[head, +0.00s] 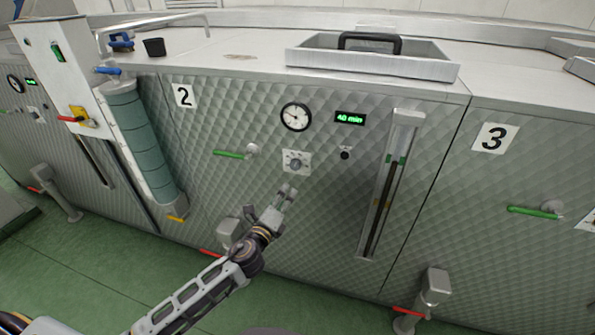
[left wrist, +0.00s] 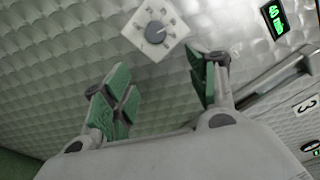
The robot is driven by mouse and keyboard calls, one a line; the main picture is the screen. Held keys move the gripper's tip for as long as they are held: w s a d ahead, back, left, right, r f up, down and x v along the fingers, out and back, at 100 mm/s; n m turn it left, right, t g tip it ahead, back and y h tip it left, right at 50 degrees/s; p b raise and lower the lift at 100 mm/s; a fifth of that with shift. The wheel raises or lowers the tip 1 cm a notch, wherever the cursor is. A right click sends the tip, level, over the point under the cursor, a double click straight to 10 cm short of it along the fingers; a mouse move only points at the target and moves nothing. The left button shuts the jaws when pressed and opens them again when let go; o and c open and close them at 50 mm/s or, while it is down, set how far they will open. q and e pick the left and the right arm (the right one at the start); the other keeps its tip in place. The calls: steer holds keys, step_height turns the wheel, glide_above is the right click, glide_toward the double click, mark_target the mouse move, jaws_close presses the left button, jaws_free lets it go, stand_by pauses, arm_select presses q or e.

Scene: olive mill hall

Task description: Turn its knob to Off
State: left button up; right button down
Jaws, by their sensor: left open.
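The knob (head: 295,164) is a grey dial on a white square plate with markings around it, on the quilted metal front of machine 2. It also shows in the left wrist view, where the knob (left wrist: 155,32) lies beyond and between the fingers. The plate's lettering is too small to read, so I cannot tell its setting. My left gripper (head: 284,192) is just below the plate in the head view, apart from it. Its green-padded fingers (left wrist: 163,88) are open and empty. My right gripper is not in view.
Above the knob are a round gauge (head: 296,117) and a green display reading 40 min (head: 349,118). A green-handled valve (head: 230,154) sticks out left of the knob. A vertical sight-glass (head: 389,185) stands to the right, and a small black button (head: 345,154) lies between.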

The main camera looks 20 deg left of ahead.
arm_select(q)
steer(key=shift+a+r+m+y, duration=0.15)
steer(key=shift+a+m+y, duration=0.15)
steer(key=shift+m, duration=0.75)
steer(key=shift+a+r+m+y, duration=0.1)
steer(key=shift+a+m+y, duration=0.15)
steer(key=shift+m, duration=0.8)
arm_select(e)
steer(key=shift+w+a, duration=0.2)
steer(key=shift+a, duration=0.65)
